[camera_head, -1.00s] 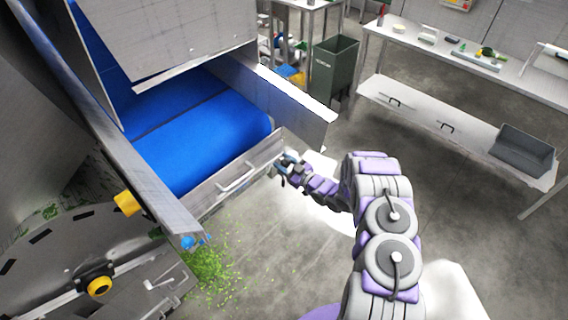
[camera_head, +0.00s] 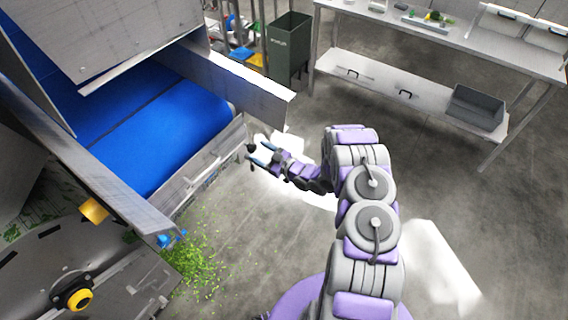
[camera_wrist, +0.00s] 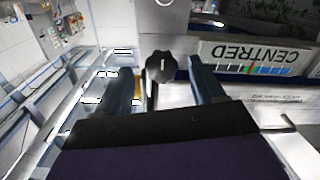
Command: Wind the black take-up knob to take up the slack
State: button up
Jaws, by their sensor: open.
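The black take-up knob (camera_wrist: 160,68), with a lobed rim, shows in the wrist view between the two fingers of my gripper (camera_wrist: 162,80). The gripper is open, with a gap visible on each side of the knob. Whether the fingertips reach around the knob or stop short of it I cannot tell. In the head view my gripper (camera_head: 261,154) is at the right end of the blue conveyor belt (camera_head: 175,135), and the knob (camera_head: 251,148) is a small dark shape at its tips. A scale label reading CENTRED (camera_wrist: 258,57) appears upside down right of the knob.
A metal handle (camera_head: 200,166) is on the conveyor's end face. Green scraps (camera_head: 195,257) litter the floor below. A dark green bin (camera_head: 289,48) and a steel bench (camera_head: 410,80) with a grey tub (camera_head: 476,107) stand behind. Floor to the right is clear.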

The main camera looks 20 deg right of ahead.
jog(key=p+v, duration=0.1)
jog(key=v, duration=1.1)
jog(key=shift+d, duration=0.1)
